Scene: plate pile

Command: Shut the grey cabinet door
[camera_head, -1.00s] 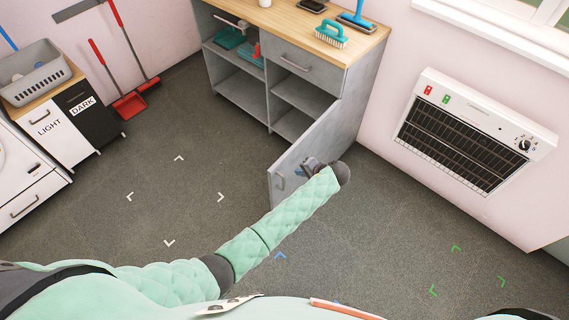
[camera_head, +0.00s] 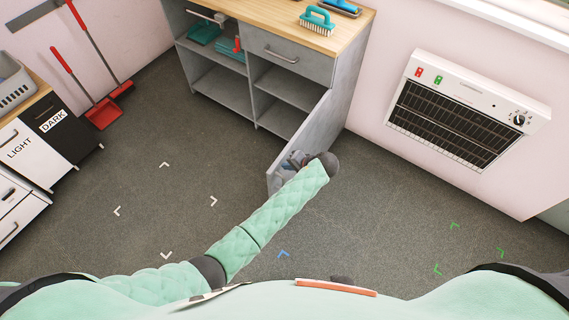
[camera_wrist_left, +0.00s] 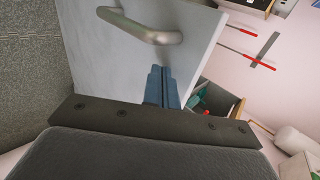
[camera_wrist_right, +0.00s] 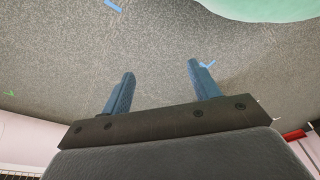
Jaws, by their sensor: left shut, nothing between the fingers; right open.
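The grey cabinet door (camera_head: 306,138) stands open, swung out from the right side of the grey cabinet (camera_head: 343,95). My left gripper (camera_head: 296,160) is at the door's free end, partly hidden by my arm. In the left wrist view, the shut, empty fingers (camera_wrist_left: 162,82) are in front of the door's face (camera_wrist_left: 110,65), just below its metal handle (camera_wrist_left: 140,28). I cannot tell whether they touch the door. My right gripper (camera_wrist_right: 160,70) is open and empty above the floor in the right wrist view; it is not visible in the head view.
The cabinet's open shelves (camera_head: 287,87) show under a drawer (camera_head: 290,57), with a brush (camera_head: 317,20) on top. A white heater (camera_head: 467,107) hangs on the right wall. A red dustpan (camera_head: 103,113) and laundry bins (camera_head: 55,120) are at left. The middle floor is clear.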

